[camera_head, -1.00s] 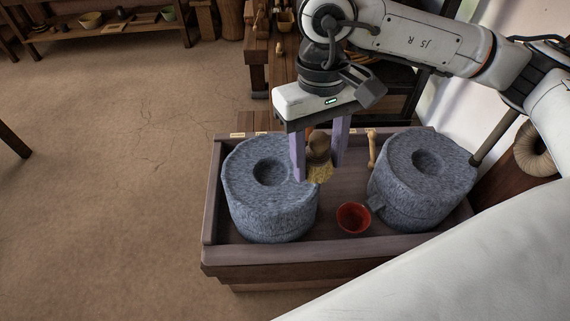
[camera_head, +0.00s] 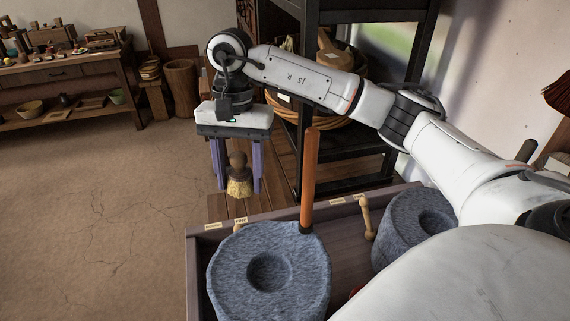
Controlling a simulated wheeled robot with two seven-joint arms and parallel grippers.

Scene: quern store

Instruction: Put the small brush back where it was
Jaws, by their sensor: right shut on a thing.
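The small brush (camera_head: 240,187) has a dark wooden handle and straw-coloured bristles. It hangs bristles down between the two purple fingers of my right gripper (camera_head: 238,172), which is shut on it. Gripper and brush are beyond the far left corner of the wooden trough (camera_head: 207,245), in front of a planked wooden surface (camera_head: 280,195). I cannot tell whether the bristles touch that surface. My left gripper is not in view.
A grey quern (camera_head: 230,262) with an upright orange-brown handle (camera_head: 310,180) stands in the trough; another quern (camera_head: 402,212) is at right. A wooden peg-like tool (camera_head: 367,218) stands between them. A dark shelf rack (camera_head: 310,60) with baskets rises behind. Open floor (camera_head: 90,220) lies left.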

